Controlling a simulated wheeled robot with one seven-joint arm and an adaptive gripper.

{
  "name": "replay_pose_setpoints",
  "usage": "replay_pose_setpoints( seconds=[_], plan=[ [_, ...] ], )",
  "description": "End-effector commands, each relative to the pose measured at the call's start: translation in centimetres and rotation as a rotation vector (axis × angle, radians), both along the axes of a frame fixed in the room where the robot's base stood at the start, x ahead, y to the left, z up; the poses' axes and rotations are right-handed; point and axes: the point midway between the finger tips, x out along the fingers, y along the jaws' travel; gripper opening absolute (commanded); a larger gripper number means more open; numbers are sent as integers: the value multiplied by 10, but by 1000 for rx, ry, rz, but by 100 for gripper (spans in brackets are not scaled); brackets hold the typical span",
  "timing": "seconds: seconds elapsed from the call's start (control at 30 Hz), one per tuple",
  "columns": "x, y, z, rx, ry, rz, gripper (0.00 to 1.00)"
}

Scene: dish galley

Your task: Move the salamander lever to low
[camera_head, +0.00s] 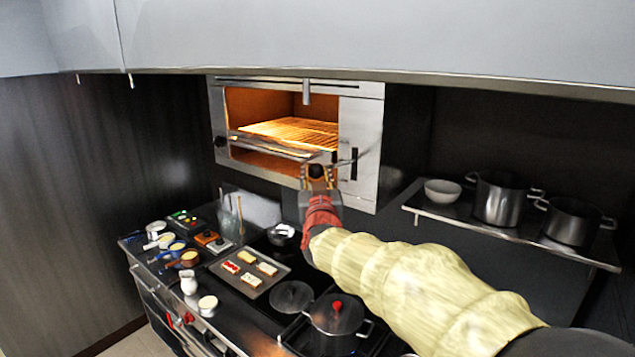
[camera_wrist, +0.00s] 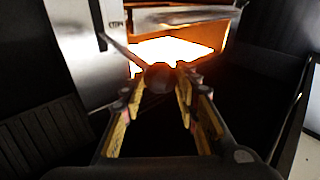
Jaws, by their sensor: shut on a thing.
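The salamander (camera_head: 360,110) is a steel wall grill with a glowing orange opening and a wire rack inside. Its lever, a thin rod with a round dark knob (camera_wrist: 160,77), sticks out from the right part of its front. My gripper (camera_head: 317,172) is in front of the salamander's lower right, shut on the knob. In the wrist view the fingers (camera_wrist: 158,84) are on either side of the knob, and the rod runs from it up and left to the steel panel. A dark vertical slot (camera_head: 354,164) shows beside the lever. The panel lettering is too small to read.
Below is a counter with a tray of toasts (camera_head: 250,271), a lidded pot (camera_head: 336,314), small pans and a white jug (camera_head: 189,283). A shelf (camera_head: 510,233) at right holds a bowl and two pots. A steel hood (camera_head: 400,40) overhangs the salamander.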

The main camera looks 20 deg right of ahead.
Motion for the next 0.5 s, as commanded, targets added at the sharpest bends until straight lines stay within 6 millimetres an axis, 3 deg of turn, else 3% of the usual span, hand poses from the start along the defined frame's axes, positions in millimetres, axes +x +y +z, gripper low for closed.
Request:
replay_pose_setpoints(
  seconds=[0.03,0.5],
  plan=[
    [0,1,-19,-13,-2,2,0],
    [0,1,-73,-158,-84,2,0]
  ],
)
